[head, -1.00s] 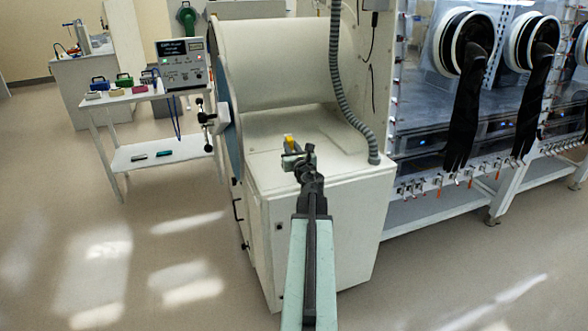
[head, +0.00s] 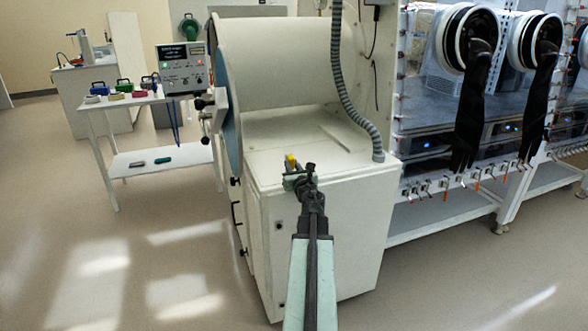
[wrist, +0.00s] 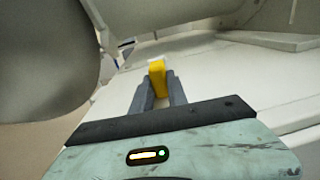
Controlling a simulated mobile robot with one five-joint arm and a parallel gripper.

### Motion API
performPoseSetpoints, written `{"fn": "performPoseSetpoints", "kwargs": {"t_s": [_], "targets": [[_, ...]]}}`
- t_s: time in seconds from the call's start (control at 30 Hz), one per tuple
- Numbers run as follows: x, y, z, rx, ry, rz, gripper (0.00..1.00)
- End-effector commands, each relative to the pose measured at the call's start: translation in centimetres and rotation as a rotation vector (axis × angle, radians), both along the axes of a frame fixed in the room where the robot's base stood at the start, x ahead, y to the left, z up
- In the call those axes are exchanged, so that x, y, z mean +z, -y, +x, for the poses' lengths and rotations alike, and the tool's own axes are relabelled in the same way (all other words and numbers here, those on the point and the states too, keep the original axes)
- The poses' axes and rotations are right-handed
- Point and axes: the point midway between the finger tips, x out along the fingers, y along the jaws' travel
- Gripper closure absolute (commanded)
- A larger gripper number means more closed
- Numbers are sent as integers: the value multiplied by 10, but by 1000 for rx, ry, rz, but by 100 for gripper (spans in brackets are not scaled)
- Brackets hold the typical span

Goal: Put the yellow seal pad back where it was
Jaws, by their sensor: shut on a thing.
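My gripper (head: 297,172) is shut on the yellow seal pad (head: 291,160), over the top of the white cabinet below the large drum. In the wrist view the pad (wrist: 157,77) stands up between the two grey fingers of my gripper (wrist: 158,90), with a pale top end. The fingers hide its lower part. I cannot tell whether the pad touches the cabinet top.
The white cabinet (head: 325,225) with the drum (head: 275,60) stands ahead, and a grey hose (head: 340,80) hangs at its right. A white side table (head: 125,103) with several small blocks and cases is at the left. Glovebox gloves (head: 470,110) hang at the right. Floor at the left is clear.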

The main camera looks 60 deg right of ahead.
Motion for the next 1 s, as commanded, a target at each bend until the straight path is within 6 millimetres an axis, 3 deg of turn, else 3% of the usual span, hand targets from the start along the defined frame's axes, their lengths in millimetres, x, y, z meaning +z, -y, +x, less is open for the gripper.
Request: {"fn": "performPoseSetpoints", "kwargs": {"t_s": [0.47, 0.5, 0.57, 0.87, 1.0], "targets": [[-13, 0, -1, 0, -4, -3, 100], [-13, -1, -1, 0, -5, -3, 75], [-14, -1, -1, 0, -7, -5, 59], [-14, -1, -2, 1, -9, -7, 59], [0, -1, -2, 1, -9, -8, 59]]}}
